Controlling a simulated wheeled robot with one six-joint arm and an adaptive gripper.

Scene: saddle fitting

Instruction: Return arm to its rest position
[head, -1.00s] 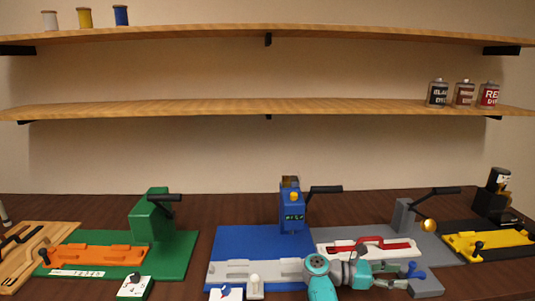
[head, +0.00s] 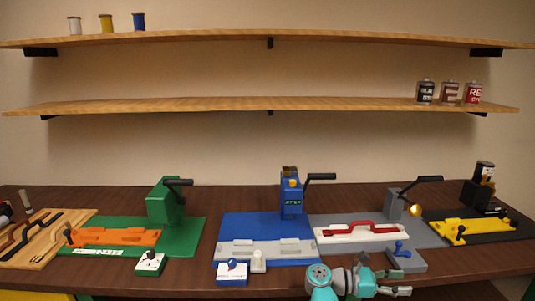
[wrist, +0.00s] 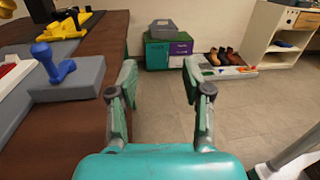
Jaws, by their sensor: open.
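My gripper (head: 403,282) is at the lower right of the head view, just off the front edge of the bench, its fingers pointing right. In the wrist view my gripper (wrist: 160,85) shows two fingers spread wide apart with nothing between them. Beyond them is open floor. The grey station with the blue handle (wrist: 56,65) is left of the fingers and apart from them.
The dark brown bench (head: 190,280) holds a green station (head: 185,235), a blue station (head: 240,230), a grey station (head: 430,238) and a black one with a yellow fixture (head: 470,230). A green cabinet (wrist: 158,55) and a white shelf unit (wrist: 262,35) stand across the floor.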

